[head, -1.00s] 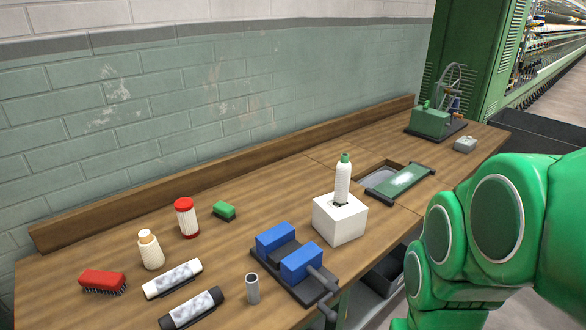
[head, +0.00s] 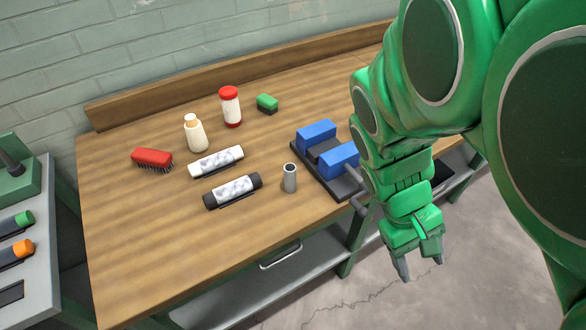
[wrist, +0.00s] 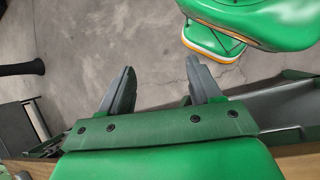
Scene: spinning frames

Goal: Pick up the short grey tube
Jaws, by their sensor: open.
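The short grey tube (head: 290,178) stands upright on the wooden workbench (head: 130,225), near its front edge, in the head view. Its open top shows. My gripper (head: 423,272) is open and empty, to the right of the tube and beyond the bench's front edge, over the floor. In the wrist view my gripper's fingers (wrist: 158,85) are apart with nothing between them. The wrist view faces the floor, and the tube does not show there.
A blue-jawed vise (head: 327,152) stands just right of the tube, its handle jutting past the edge. A black-ended roll (head: 232,190) and white-ended roll (head: 216,161) lie left.

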